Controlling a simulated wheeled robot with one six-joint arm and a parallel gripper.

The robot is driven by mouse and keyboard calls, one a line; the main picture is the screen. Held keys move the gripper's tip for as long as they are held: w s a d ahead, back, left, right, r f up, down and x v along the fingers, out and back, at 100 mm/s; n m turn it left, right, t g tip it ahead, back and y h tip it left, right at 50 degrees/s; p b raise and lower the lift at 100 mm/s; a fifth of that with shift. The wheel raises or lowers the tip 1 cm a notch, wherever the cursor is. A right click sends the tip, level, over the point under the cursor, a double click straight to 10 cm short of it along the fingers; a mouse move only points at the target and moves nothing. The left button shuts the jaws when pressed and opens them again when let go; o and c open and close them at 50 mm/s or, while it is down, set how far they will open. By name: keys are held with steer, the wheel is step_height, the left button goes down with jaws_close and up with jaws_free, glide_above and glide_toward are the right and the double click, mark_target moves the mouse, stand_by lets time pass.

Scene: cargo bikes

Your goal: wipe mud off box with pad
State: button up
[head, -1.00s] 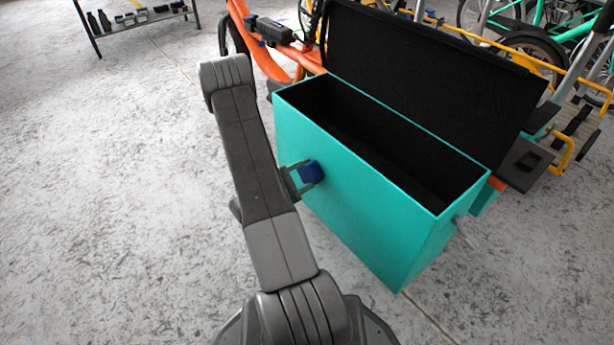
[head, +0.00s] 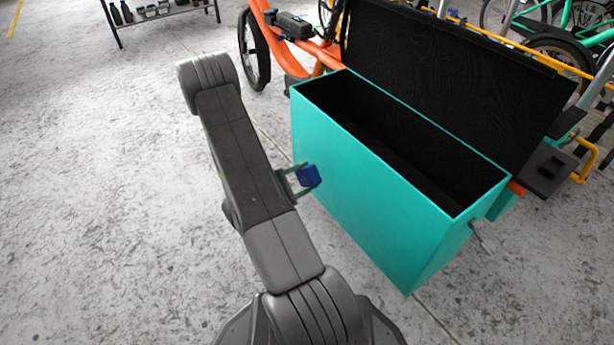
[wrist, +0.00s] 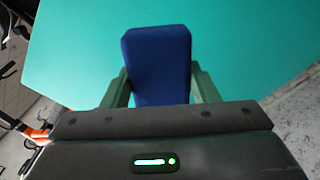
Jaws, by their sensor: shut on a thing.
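The teal cargo box (head: 385,205) stands open on the orange bike, its black inside showing. Its long side faces me and fills most of the wrist view (wrist: 245,50). I see no mud on the parts of that side in view. My gripper (head: 303,180) is shut on the blue pad (head: 309,176), which is also between the fingers in the wrist view (wrist: 157,60). The pad is in front of the box's long side, near its left end. I cannot tell whether it touches the side. My arm hides some floor left of the box.
The black lid (head: 450,80) stands raised behind the box. The orange bike frame (head: 290,50) and a wheel (head: 254,50) are at the box's far left. A low shelf (head: 160,15) with small items is at the back left. The floor on the left is clear.

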steer(key=shift+v, duration=1.55)
